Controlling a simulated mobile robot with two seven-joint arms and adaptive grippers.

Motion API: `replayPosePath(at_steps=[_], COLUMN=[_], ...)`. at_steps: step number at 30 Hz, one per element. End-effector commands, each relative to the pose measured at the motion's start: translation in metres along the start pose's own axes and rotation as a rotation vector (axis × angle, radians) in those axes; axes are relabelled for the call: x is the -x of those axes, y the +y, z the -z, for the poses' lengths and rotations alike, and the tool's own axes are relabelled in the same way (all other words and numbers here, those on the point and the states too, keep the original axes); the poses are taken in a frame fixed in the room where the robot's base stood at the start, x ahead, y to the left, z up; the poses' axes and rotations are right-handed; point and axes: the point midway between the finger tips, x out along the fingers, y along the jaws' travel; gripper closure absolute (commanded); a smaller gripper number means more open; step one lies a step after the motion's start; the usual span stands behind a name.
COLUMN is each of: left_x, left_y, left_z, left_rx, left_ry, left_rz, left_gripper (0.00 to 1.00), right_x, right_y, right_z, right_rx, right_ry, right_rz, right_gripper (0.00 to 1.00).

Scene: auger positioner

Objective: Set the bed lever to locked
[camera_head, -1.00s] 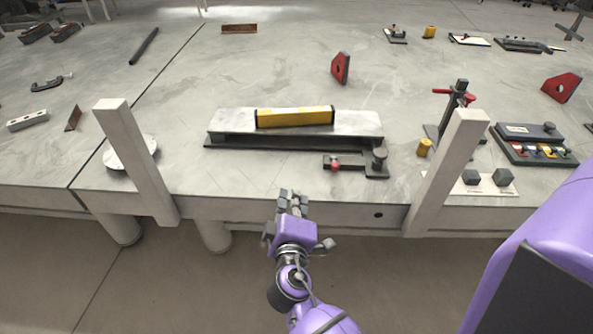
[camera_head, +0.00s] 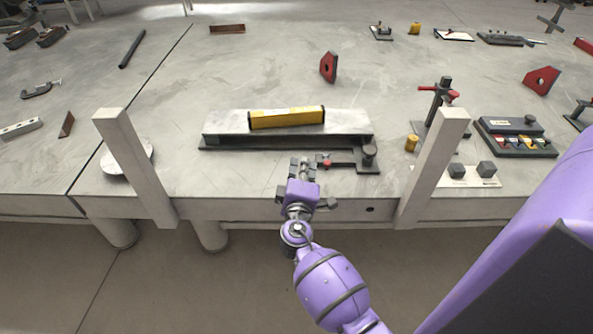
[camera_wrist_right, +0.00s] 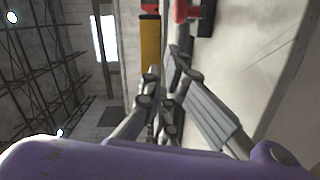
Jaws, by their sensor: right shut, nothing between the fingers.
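A lever with a red knob (camera_head: 326,163) lies on a dark base plate (camera_head: 368,168) in front of the grey bed (camera_head: 345,125); I take it for the bed lever. My right gripper (camera_head: 299,163) is shut and empty, at the table's front edge just left of the red knob. A contact between them cannot be made out. In the right wrist view the red knob (camera_wrist_right: 183,10) shows at the top, beyond the fingers (camera_wrist_right: 165,78). A yellow level-like bar (camera_head: 287,117) lies on the bed. My left gripper is not in view.
Two pale posts, left (camera_head: 135,165) and right (camera_head: 435,165), rise at the table's front edge on either side of my arm. A yellow cylinder (camera_head: 411,144) and a dark stand with red handles (camera_head: 440,98) are right of the bed.

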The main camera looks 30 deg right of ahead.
Motion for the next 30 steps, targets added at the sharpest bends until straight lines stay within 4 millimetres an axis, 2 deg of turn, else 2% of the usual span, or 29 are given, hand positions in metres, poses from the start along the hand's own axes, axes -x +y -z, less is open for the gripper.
replayPosePath(at_steps=[7, 30], left_x=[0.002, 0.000], left_y=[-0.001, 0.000], left_z=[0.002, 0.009], left_rx=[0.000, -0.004], left_ry=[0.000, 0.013], left_rz=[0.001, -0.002], left_gripper=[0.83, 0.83], right_x=[-0.004, -0.002], right_y=[0.001, 0.002], right_z=[-0.017, -0.024], right_rx=[0.000, 0.002], right_ry=[0.003, 0.067], right_rz=[-0.002, 0.012], right_gripper=[1.00, 1.00])
